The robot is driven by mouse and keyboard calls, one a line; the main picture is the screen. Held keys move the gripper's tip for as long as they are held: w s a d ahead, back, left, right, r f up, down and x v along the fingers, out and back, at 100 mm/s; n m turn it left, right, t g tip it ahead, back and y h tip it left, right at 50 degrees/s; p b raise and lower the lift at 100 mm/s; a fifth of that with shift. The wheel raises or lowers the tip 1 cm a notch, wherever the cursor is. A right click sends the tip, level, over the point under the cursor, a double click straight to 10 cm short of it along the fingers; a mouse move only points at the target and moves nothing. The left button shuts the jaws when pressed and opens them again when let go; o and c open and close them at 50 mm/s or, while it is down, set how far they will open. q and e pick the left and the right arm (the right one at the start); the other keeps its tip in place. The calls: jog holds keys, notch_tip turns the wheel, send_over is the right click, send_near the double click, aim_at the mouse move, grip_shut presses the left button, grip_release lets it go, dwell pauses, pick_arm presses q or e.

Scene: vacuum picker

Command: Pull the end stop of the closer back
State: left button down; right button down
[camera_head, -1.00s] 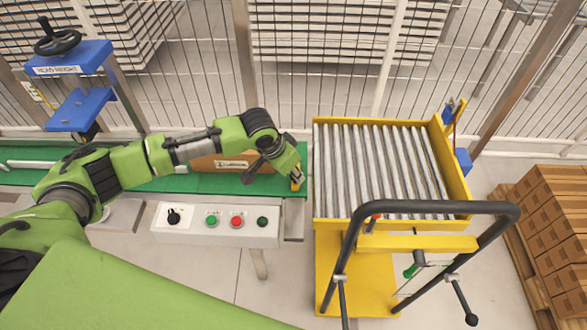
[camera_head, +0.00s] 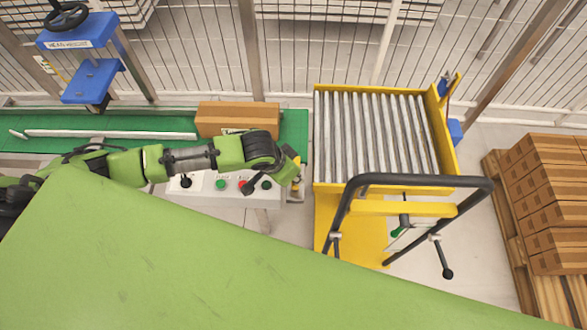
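The closer has a green belt (camera_head: 150,123) with a brown carton (camera_head: 237,118) on it near its right end. My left arm reaches in from the left, across the front of the belt. My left gripper (camera_head: 293,174) is at the belt's front right corner, right of the control buttons. A small yellow piece (camera_head: 290,152) shows beside it; I cannot tell whether this is the end stop, or whether the fingers touch it. The fingers are too small and hidden to show open or shut. My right gripper is out of view.
A button panel (camera_head: 205,189) is partly covered by my arm. A yellow roller cart (camera_head: 455,150) with a black handlebar (camera_head: 425,180) stands to the right across a narrow gap. Cartons (camera_head: 550,190) stand on a pallet at far right. A wire fence closes the back.

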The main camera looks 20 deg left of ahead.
pick_arm(q)
jog(key=c, duration=1.8)
grip_release()
jog(key=shift+s+d+f, duration=0.1)
jog(key=shift+s+f, duration=0.05)
jog(key=shift+s, duration=0.15)
jog(key=shift+r, duration=0.4)
jog(key=v, duration=1.1)
jog(key=shift+s+r, duration=0.15)
jog(key=shift+r, duration=0.05)
